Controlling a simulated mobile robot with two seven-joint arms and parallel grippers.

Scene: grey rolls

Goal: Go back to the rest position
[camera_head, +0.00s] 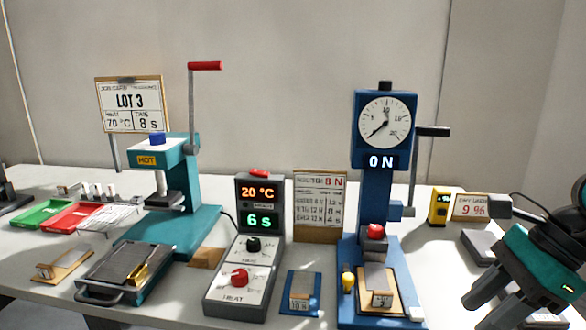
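My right gripper (482,305) is at the lower right, with its dark fingers pointing down and to the left. The fingers look apart, with nothing seen between them. It is to the right of the blue dial stand (375,205) and in front of a grey block (482,246).
A teal press (165,215) with a red-handled lever stands at left behind a dark tray (125,273). A control box (245,285) reads 20 °C and 6 s. Green (47,213) and red (72,217) trays lie far left. A yellow meter (438,207) stands back right.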

